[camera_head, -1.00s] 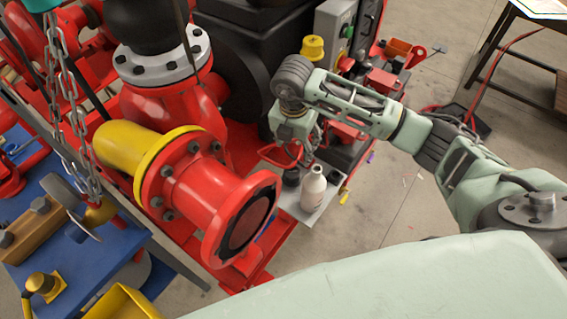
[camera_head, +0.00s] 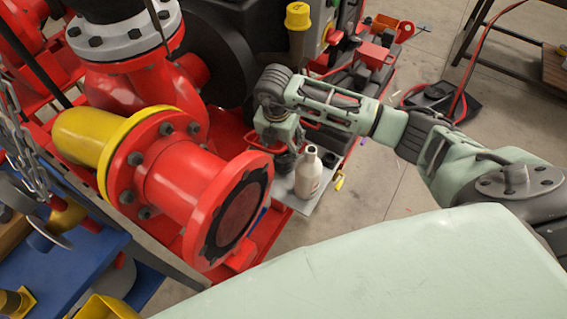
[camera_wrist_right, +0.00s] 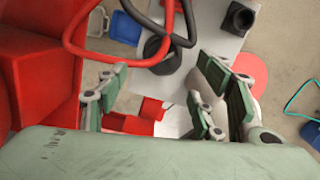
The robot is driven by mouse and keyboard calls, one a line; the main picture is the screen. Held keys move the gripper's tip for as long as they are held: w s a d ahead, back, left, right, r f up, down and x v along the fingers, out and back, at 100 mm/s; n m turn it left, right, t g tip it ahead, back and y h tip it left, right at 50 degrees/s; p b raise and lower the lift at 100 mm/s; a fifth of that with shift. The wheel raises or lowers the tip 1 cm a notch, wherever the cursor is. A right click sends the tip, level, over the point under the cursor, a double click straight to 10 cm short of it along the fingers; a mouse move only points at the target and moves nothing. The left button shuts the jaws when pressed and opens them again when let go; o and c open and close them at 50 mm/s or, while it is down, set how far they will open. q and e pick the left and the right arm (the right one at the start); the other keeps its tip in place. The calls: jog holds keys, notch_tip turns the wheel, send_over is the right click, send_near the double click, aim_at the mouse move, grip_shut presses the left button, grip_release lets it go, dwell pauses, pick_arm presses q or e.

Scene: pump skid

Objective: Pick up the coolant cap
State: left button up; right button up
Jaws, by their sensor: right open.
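A black round piece (camera_head: 286,162), which looks like the coolant cap, sits on a small grey plate (camera_head: 309,203) beside a white bottle (camera_head: 309,174). My right gripper (camera_head: 286,147) points down just above this black piece, and its fingertips are hard to make out there. In the right wrist view the gripper (camera_wrist_right: 165,98) is open with its fingers wide apart and nothing held. A black round piece (camera_wrist_right: 160,56) shows beyond the fingers on the grey plate, partly covered by red and black loops. A second black piece (camera_wrist_right: 239,18) lies farther right. My left gripper is out of view.
A red flanged pipe (camera_head: 195,190) with a yellow section stands left of my right gripper. A yellow-capped part (camera_head: 298,18) and red machinery stand behind it. A blue table (camera_head: 90,265) is at lower left. Open floor (camera_head: 375,190) lies to the right.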

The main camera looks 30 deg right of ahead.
aim_at(282, 156)
notch_tip(282, 156, down, 2)
jog(key=shift+w+d+f, duration=0.1)
jog(key=shift+f, duration=0.1)
jog(key=f, duration=0.1)
jog(key=f+p, duration=0.1)
jog(key=f, duration=0.2)
jog(key=shift+w+d+f+p, duration=0.15)
jog(key=shift+d+f+p, duration=0.15)
jog(key=shift+d+p, duration=0.1)
jog(key=shift+w+f, duration=0.1)
jog(key=shift+f, duration=0.45)
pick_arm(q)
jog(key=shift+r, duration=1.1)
pick_arm(e)
jog(key=c, duration=1.3)
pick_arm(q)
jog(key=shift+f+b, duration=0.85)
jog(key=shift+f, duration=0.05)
pick_arm(e)
notch_tip(282, 156, up, 10)
jog(key=shift+r, duration=0.1)
